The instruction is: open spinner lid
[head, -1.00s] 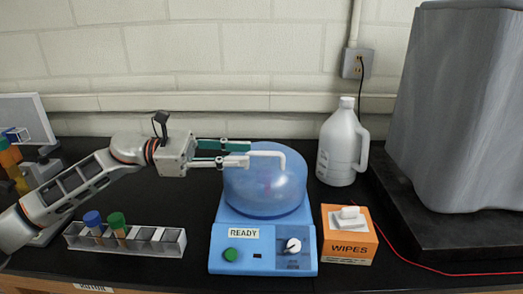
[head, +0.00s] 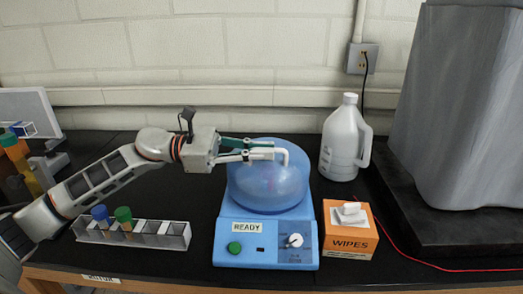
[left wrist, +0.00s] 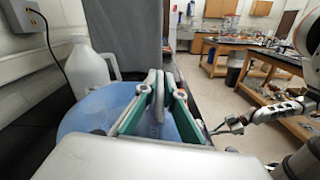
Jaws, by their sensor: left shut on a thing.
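The blue spinner (head: 265,228) stands on the black bench, with a READY label, a green button and a white knob on its front. Its translucent blue domed lid (head: 268,187) sits down on the base. A white bar handle (head: 284,152) runs over the lid's top. My left gripper (head: 270,150), with green-sided fingers, is shut on this handle from the left. In the left wrist view the fingers (left wrist: 160,85) flank the white handle above the blue lid (left wrist: 85,115). My right gripper (left wrist: 228,126) shows small at the right of the left wrist view; its opening is unclear.
A tube rack (head: 130,232) with a blue-capped and a green-capped tube lies left, below my left arm. A white jug (head: 343,140) stands behind right, an orange WIPES box (head: 347,230) at right. A large grey machine (head: 455,110) fills the right side.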

